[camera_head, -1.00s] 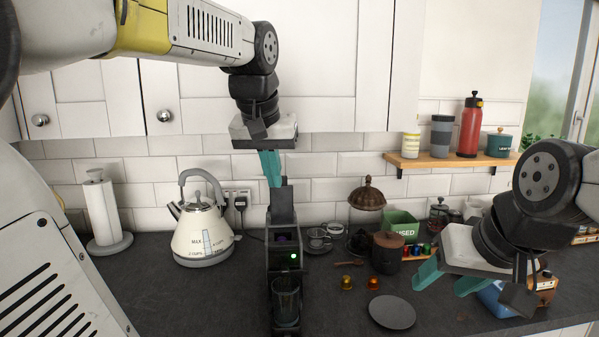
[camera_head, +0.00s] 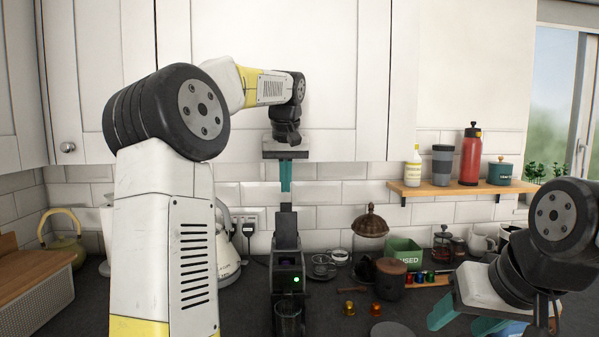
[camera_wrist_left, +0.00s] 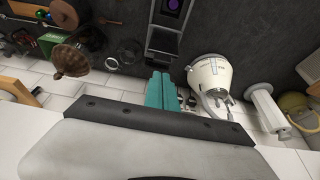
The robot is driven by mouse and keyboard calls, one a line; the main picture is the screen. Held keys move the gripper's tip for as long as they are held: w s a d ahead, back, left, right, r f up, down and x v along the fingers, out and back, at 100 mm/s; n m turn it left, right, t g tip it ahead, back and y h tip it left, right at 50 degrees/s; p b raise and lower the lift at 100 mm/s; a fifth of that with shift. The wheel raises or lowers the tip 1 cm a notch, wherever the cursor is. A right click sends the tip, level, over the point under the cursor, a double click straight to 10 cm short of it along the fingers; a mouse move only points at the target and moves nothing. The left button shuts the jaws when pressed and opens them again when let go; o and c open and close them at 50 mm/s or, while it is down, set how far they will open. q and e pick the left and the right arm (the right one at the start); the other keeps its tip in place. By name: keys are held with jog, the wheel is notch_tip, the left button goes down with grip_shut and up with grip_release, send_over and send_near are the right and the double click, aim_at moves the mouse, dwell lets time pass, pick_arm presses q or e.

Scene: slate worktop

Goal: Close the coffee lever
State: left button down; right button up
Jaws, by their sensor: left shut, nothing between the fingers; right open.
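The black coffee machine (camera_head: 289,270) stands on the worktop with a green light on its front and a clear glass (camera_head: 289,318) under it. Its dark lever (camera_head: 286,228) stands up steeply from the top, so it looks raised. My left gripper (camera_head: 286,188) is shut and empty, pointing down. Its teal fingertips appear just above the lever's top in the head view, with a small gap. In the left wrist view, the shut fingers (camera_wrist_left: 161,78) point at the machine (camera_wrist_left: 166,28). My right gripper (camera_head: 460,328) is open and empty at the lower right.
A kettle (camera_head: 228,262) stands left of the machine, partly behind my left arm. Capsules (camera_head: 349,308), a brown canister (camera_head: 390,280) and a green box (camera_head: 404,252) are to the right. A wooden shelf (camera_head: 455,187) holds bottles. White cabinets (camera_head: 350,80) hang close behind my left arm.

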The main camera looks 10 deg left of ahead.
pick_arm(q)
jog(key=shift+x, duration=1.95)
jog(key=shift+s, duration=0.1)
